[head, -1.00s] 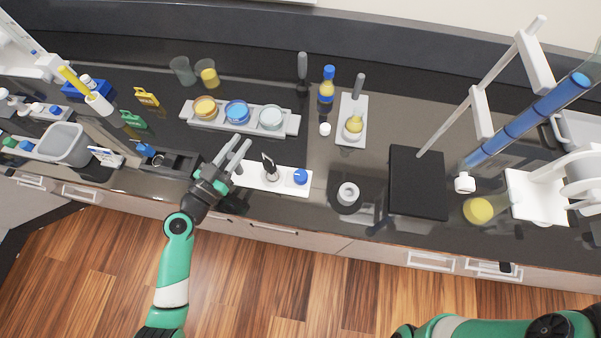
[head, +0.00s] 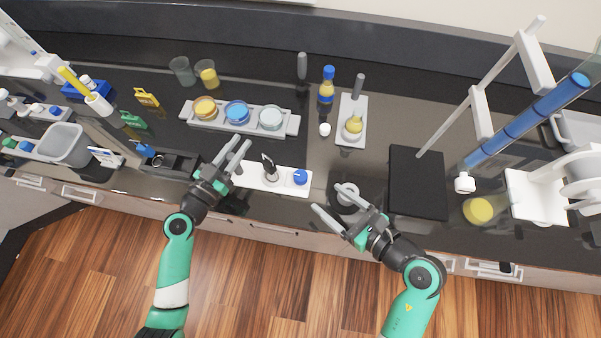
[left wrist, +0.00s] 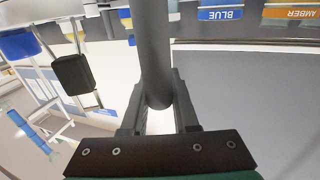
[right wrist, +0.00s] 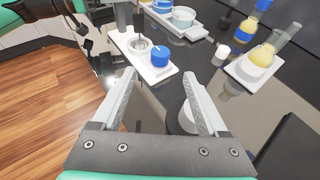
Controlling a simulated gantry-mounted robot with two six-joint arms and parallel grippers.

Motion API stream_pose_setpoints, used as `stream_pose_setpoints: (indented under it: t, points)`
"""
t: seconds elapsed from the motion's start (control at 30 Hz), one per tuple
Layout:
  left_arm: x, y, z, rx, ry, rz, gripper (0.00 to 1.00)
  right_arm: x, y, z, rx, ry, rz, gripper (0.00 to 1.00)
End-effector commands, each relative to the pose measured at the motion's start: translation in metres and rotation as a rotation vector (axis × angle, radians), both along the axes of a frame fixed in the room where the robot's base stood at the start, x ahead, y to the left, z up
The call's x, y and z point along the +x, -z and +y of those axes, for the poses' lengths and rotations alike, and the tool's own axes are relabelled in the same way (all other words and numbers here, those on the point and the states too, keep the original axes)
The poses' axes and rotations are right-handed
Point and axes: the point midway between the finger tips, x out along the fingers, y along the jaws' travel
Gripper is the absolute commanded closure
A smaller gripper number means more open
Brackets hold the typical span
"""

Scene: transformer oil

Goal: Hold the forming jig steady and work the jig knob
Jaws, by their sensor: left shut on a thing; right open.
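The forming jig is a white plate (head: 285,188) with a dark upright piece (head: 268,164) in a round seat and a blue knob (head: 300,177) at its right end. The plate (right wrist: 127,38) and knob (right wrist: 160,56) also show in the right wrist view. My left gripper (head: 238,146) is at the plate's left end. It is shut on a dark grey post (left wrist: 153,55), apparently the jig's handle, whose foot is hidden. My right gripper (head: 328,197) is open and empty, to the right of and nearer the front than the knob, not touching it.
A tray with amber, blue and pale dishes (head: 237,112) lies behind the jig. A round ring-like piece (head: 348,193) is beside my right fingers. A black pad (head: 418,182) lies farther right. A small white cap (head: 325,129) and a bottle (head: 327,88) stand behind.

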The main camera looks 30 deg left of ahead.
Motion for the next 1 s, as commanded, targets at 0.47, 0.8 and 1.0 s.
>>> stream_pose_setpoints:
  t: [0.47,0.8,1.0]
  points:
    - [0.0,0.002,0.0,-0.001,0.0,0.004,1.0,0.022,0.025,0.061,0.003,-0.004,0.0,0.24]
    - [0.0,0.002,0.0,0.0,0.0,0.003,1.0,0.039,0.043,0.102,0.004,0.0,-0.001,0.24]
    - [0.0,0.002,0.0,0.0,0.0,0.003,1.0,0.04,0.044,0.104,0.004,0.001,-0.003,0.24]
